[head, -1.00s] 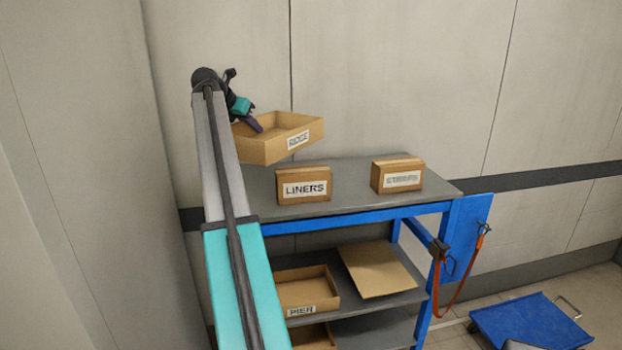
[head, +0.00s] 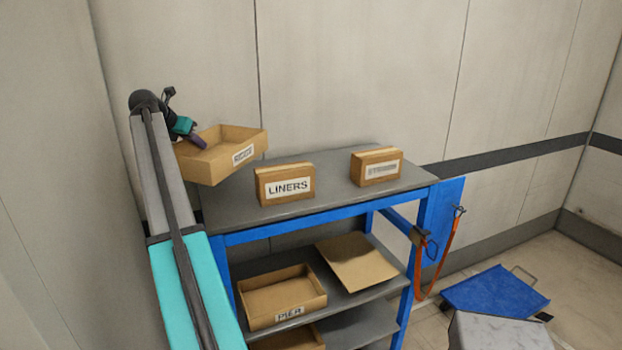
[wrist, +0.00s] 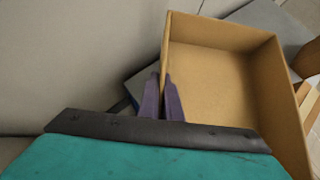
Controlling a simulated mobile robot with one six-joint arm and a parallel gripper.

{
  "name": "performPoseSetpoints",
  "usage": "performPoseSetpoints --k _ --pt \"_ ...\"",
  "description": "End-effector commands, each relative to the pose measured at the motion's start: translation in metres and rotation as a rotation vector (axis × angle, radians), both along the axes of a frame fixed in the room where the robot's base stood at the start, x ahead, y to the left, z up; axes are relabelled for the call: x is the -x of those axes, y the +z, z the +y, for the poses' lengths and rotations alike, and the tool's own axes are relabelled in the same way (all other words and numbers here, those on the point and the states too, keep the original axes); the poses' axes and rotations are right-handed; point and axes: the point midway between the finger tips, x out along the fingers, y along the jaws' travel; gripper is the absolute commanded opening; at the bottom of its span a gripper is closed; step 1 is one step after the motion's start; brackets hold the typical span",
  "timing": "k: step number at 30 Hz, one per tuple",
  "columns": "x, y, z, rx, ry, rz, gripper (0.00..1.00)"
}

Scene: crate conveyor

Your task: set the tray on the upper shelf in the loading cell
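The tray (head: 222,168) is an open tan cardboard box with a white label on its front; the label reads roughly RIDGE. My gripper (head: 195,140) is shut on the tray's left wall, and the tray is held over the back left end of the rack's grey top shelf (head: 335,196). In the wrist view the two purple fingers (wrist: 163,98) straddle the wall of the empty tray (wrist: 225,75). The tray looks slightly tilted in the head view. I cannot tell the gap between its underside and the shelf.
A LINERS box (head: 285,186) and a second labelled box (head: 377,167) stand on the top shelf. Below are a PIER tray (head: 283,295) and a flat cardboard sheet (head: 356,262). A blue cart (head: 494,291) is on the floor at right. A wall stands close behind.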

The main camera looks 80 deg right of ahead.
Motion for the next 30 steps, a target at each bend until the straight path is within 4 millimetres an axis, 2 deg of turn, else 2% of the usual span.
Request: performPoseSetpoints --k 14,24,30 --pt "-0.007 -0.004 0.007 0.001 0.011 0.001 0.0" --pt "-0.007 -0.046 0.009 0.0 0.013 0.002 0.0" --pt "-0.008 -0.061 0.008 0.001 0.012 0.0 0.0"
